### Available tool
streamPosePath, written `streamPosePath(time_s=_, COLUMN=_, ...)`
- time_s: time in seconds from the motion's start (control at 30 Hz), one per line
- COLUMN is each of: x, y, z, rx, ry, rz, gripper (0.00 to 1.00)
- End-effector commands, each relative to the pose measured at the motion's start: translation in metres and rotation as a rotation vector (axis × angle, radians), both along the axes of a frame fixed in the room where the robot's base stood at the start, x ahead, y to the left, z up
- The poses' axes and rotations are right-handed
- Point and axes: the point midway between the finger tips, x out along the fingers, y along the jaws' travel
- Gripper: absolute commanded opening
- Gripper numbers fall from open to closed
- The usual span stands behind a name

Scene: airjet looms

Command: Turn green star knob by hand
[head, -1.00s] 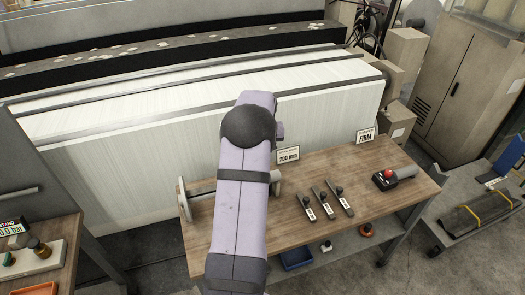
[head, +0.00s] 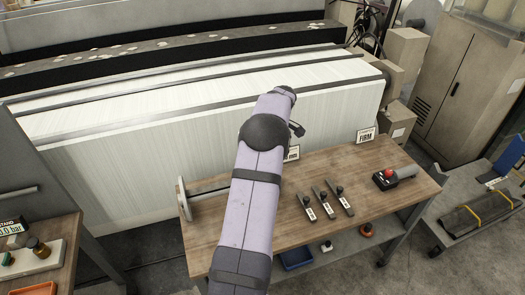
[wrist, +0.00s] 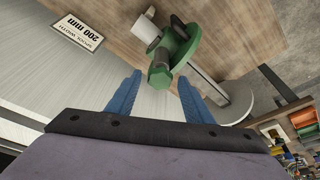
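A green knob (wrist: 160,76) shows in the wrist view, in front of a round green part (wrist: 182,47) on a grey bar (wrist: 205,88). In the head view my arm hides the knob. My gripper (wrist: 159,80) has its two blue fingers spread apart. The knob appears between and just beyond the fingertips; I cannot tell whether they touch it. Nothing is held. The bar has a pale disc (wrist: 238,104) at one end, which also shows in the head view (head: 184,198) at the table's left.
The wooden table (head: 345,235) holds several small levers (head: 328,198) and a red-button device (head: 388,178). A spool-width card (wrist: 82,33) stands near the knob. A white warp sheet (head: 130,160) rises behind the table. A FIRM card (head: 366,136) stands right.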

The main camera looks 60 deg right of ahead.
Motion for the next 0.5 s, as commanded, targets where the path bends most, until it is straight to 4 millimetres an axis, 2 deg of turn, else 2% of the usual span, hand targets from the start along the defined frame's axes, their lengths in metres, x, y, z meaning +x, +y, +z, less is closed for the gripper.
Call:
streamPosePath(time_s=0.27, x=0.0, y=0.0, z=0.006, rx=-0.001, ry=0.0, rz=-0.001, gripper=0.47)
streamPosePath(time_s=0.5, x=0.0, y=0.0, z=0.026, rx=-0.001, ry=0.0, rz=-0.001, gripper=0.47)
